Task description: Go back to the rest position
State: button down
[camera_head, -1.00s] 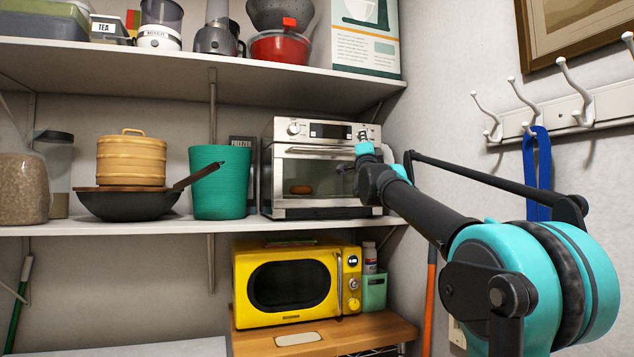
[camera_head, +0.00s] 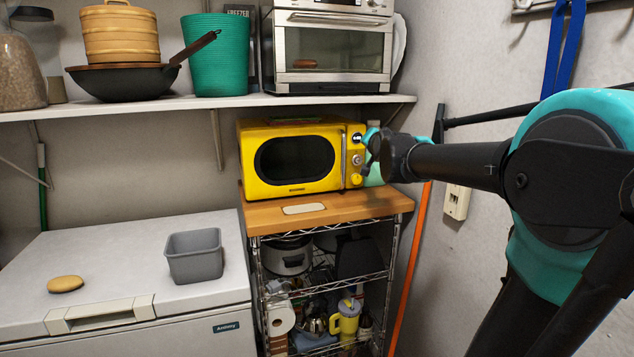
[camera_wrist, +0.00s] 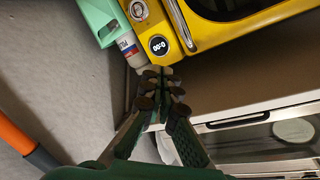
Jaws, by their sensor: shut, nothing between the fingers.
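My gripper (camera_head: 372,150) is at the end of my dark and teal arm, which reaches in from the right in the head view. It is in front of the right end of the yellow microwave (camera_head: 293,160). In the wrist view my gripper (camera_wrist: 161,78) has its fingers together with nothing between them. The microwave's dial and display (camera_wrist: 158,45) show just beyond the fingertips there. I cannot tell the exact gap between fingers and microwave.
A wooden-topped wire rack (camera_head: 345,208) holds the microwave. The toaster oven (camera_head: 330,48) stands on the shelf (camera_head: 150,107) above. A chest freezer (camera_head: 110,240) on the left bears a grey bin (camera_head: 193,256) and a bread roll (camera_head: 66,284). An orange pole (camera_head: 409,270) leans by the right wall.

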jog(key=s+d+f+n+g, duration=0.1)
jog(key=s+f+g, duration=0.1)
jog(key=s+f, duration=0.45)
jog(key=s+f+n+g, duration=0.2)
jog(key=s+f, duration=0.2)
jog(key=f, duration=0.6)
jog(key=s+d+f+n+g, duration=0.1)
jog(key=s+f+g, duration=0.1)
jog(key=s+f, duration=0.55)
jog(key=s+f+n+g, duration=0.1)
jog(key=s+f+g, duration=0.1)
jog(key=s+f, duration=0.6)
jog(key=s+d+f+n+g+h, duration=0.1)
jog(key=s+f+n+g, duration=0.1)
jog(key=s+f, duration=0.6)
jog(key=shift+s+d+f+g, duration=0.3)
jog(key=shift+s+g, duration=0.3)
jog(key=shift+g, duration=0.2)
